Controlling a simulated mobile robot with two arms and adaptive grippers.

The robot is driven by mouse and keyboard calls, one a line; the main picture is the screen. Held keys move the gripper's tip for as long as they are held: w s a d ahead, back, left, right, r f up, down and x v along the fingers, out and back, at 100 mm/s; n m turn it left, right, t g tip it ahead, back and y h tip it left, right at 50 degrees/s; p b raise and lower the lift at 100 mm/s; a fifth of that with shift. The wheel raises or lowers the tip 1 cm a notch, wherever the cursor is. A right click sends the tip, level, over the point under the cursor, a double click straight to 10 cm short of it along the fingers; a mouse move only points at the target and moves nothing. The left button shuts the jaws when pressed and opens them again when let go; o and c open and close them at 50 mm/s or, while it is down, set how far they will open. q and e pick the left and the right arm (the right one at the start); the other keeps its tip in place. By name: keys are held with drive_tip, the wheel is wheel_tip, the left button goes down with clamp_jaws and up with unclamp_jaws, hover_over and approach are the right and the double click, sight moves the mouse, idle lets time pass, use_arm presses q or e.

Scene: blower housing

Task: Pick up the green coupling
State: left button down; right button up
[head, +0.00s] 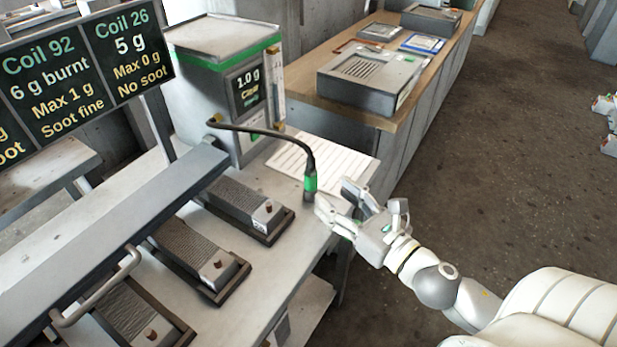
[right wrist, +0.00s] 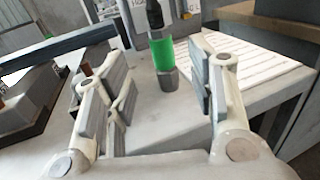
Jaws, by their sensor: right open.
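The green coupling (head: 310,184) is a short cylinder with a green band at the end of a black hose (head: 262,132). It stands upright at the right edge of the grey bench in the head view. In the right wrist view the coupling (right wrist: 162,58) sits beyond and between the fingers. My right gripper (head: 336,202) is open and empty, close to the right of the coupling. In the right wrist view its fingers (right wrist: 160,95) are spread wide, with the coupling's grey lower end near the fingertips. Contact is not seen. My left gripper is out of view.
A grey machine (head: 205,95) with a "1.0 g" display stands behind the coupling, the hose running from its side. Dark trays with ribbed blocks (head: 236,200) line the bench. A sign (head: 75,68) stands left.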

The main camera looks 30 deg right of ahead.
sight(316, 182)
drive_tip(key=shift+x, duration=1.05)
drive_tip(key=shift+w, duration=0.35)
drive_tip(key=shift+w+a+p, duration=0.1)
drive_tip(key=shift+w+p, duration=0.25)
drive_tip(key=shift+w, duration=0.05)
drive_tip(key=x, duration=0.1)
drive_tip(key=p+x, duration=0.1)
drive_tip(key=x, duration=0.1)
drive_tip(key=shift+w+f, duration=0.2)
drive_tip(key=shift+w, duration=0.1)
drive_tip(key=shift+w+a+f, duration=0.1)
drive_tip(key=shift+w+a, duration=0.05)
drive_tip(key=shift+w, duration=0.35)
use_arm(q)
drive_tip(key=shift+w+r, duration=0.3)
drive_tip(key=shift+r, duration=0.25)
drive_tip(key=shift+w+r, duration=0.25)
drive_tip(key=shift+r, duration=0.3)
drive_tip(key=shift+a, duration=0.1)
use_arm(e)
clamp_jaws()
